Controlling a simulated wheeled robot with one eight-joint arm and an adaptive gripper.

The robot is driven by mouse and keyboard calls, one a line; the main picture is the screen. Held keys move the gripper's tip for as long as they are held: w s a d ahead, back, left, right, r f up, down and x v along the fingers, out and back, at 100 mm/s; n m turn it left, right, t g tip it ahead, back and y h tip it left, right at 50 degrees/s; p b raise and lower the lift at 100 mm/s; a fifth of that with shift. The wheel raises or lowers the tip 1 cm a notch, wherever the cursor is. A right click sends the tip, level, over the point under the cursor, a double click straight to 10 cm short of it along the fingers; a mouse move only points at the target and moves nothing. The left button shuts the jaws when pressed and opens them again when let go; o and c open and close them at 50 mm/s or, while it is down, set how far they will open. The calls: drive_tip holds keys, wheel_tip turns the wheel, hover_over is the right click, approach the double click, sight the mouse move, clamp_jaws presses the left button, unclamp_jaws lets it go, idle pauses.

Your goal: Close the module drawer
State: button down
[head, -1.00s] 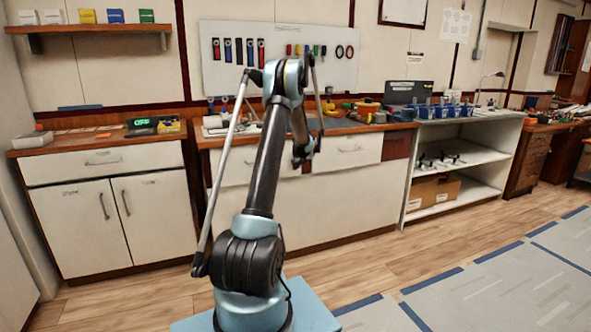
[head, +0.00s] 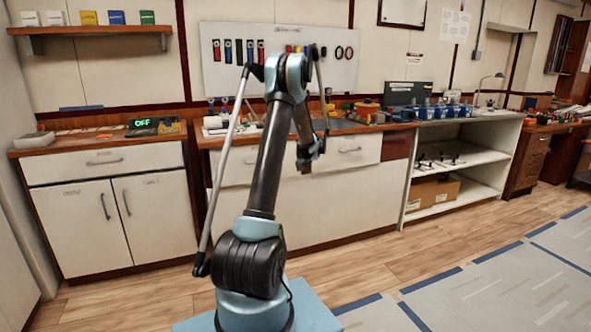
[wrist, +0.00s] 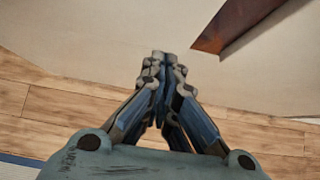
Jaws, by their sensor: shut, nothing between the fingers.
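My gripper (head: 306,163) hangs in front of the middle bench in the head view, close to the drawer fronts. In the wrist view my gripper (wrist: 160,56) has its fingertips together and holds nothing. A pale drawer front (head: 352,151) with a bar handle lies just right of my gripper. Another pale drawer front (head: 236,173) lies to the left, partly hidden by my arm.
A cabinet (head: 105,215) with a drawer and two doors stands at the left. An open shelf unit (head: 460,160) with cardboard boxes stands at the right. Tools and bins crowd the benchtops. The wooden floor (head: 365,258) before the bench is clear.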

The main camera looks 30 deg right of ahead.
drive_tip(key=v, duration=0.8)
drive_tip(key=shift+a, duration=0.3)
drive_tip(key=s+a+r+n+g+y, duration=0.1)
drive_tip(key=s+a+r+n, duration=0.25)
drive_tip(key=a, duration=0.55)
drive_tip(key=s+a+r+n+g, duration=0.1)
drive_tip(key=s+a+r+n, duration=0.3)
drive_tip(key=a, duration=0.6)
drive_tip(key=s+a+r+n+y, duration=0.1)
drive_tip(key=s+a+n, duration=0.1)
drive_tip(key=a+n, duration=0.55)
drive_tip(key=s+a+n+g, duration=0.3)
drive_tip(key=s+a+n, duration=0.5)
drive_tip(key=s+a, duration=0.75)
drive_tip(key=s+a+f+n, duration=0.3)
drive_tip(key=s+n, duration=0.2)
drive_tip(key=s, duration=0.2)
drive_tip(key=s+a+f+n+g, duration=0.1)
drive_tip(key=s+a+f+n, duration=0.2)
drive_tip(key=s, duration=0.4)
drive_tip(key=s+a+f+n+h, duration=0.1)
drive_tip(key=s+a+f+n, duration=0.2)
drive_tip(key=s+n, duration=0.3)
drive_tip(key=shift+s+f+n+g, duration=0.35)
drive_tip(key=shift+s+f, duration=0.2)
drive_tip(key=shift+s, duration=0.2)
drive_tip(key=shift+w+a, duration=0.1)
drive_tip(key=shift+a, duration=0.05)
